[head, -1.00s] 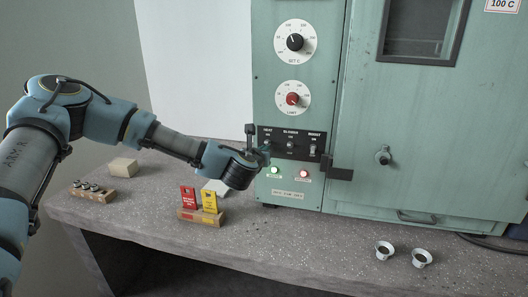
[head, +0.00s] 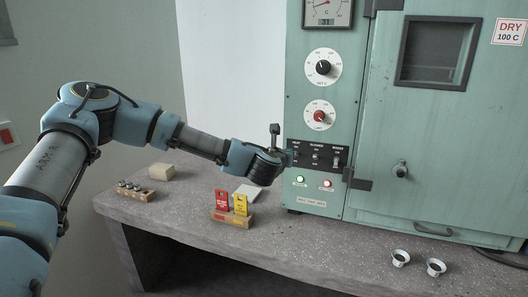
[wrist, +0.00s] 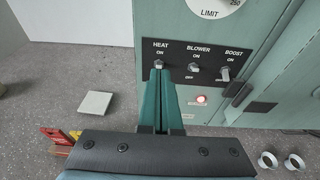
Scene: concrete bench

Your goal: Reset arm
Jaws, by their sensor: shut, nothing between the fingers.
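My gripper (head: 287,157) is at the left end of the black switch panel on the green oven (head: 430,130). In the wrist view its two teal fingers (wrist: 160,76) are together with nothing between them. Their tips are just below the HEAT switch (wrist: 158,63), partly covering it; I cannot tell whether they touch it. The BLOWER switch (wrist: 193,68) and BOOST switch (wrist: 225,72) are to the right. In the head view a green lamp (head: 300,180) and a red lamp (head: 327,183) glow below the panel.
A wooden holder with red and yellow tags (head: 231,218) and a white pad (head: 246,193) lie below my arm. A block with several small cylinders (head: 136,195) and a tan block (head: 161,172) are at left. Two metal cups (head: 400,258) stand at right. A black latch (head: 356,181) juts beside the panel.

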